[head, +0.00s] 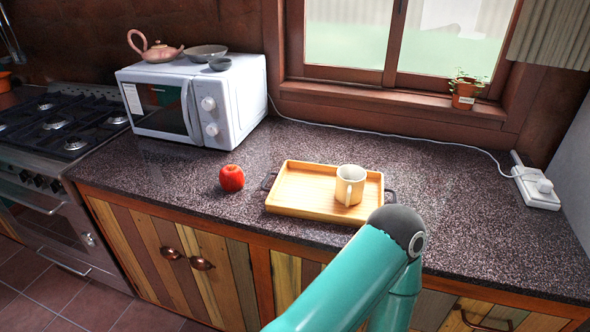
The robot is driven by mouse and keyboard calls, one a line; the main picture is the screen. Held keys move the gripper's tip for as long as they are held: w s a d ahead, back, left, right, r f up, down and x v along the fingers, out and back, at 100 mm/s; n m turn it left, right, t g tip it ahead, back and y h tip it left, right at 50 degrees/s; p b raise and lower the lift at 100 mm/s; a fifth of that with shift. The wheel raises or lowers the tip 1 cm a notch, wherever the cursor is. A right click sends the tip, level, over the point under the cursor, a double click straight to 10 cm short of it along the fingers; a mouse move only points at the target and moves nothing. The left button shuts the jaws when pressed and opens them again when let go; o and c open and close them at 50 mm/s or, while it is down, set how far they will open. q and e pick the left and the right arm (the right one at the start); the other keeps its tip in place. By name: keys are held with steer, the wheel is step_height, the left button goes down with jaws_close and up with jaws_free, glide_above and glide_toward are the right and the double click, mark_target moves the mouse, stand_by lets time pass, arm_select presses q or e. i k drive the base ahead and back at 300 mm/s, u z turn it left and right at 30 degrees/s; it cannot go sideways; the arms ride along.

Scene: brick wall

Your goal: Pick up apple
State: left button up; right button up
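A red apple (232,178) sits on the dark speckled countertop (450,235), in front of the microwave and left of the wooden tray. Nothing touches it. A teal arm link of mine with a dark grey joint rises from the bottom, right of the middle, and ends close in front of the tray. Neither of my grippers shows in the head view.
A wooden tray (303,210) with dark handles bears a pale mug (350,185). A white microwave (198,98) stands at the back left with a teapot (154,47) and bowls on top. A gas stove (45,140) is far left. The counter's right side is clear except for a power strip (537,187).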

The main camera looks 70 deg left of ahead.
mark_target(231, 177)
steer(key=z, duration=0.5)
steer(key=k, duration=0.95)
steer(key=z, duration=0.4)
steer(key=i, duration=0.1)
steer(key=u, duration=2.15)
steer(key=i, duration=0.65)
steer(key=z, duration=0.35)
steer(key=k, duration=0.8)
steer(key=u, duration=0.25)
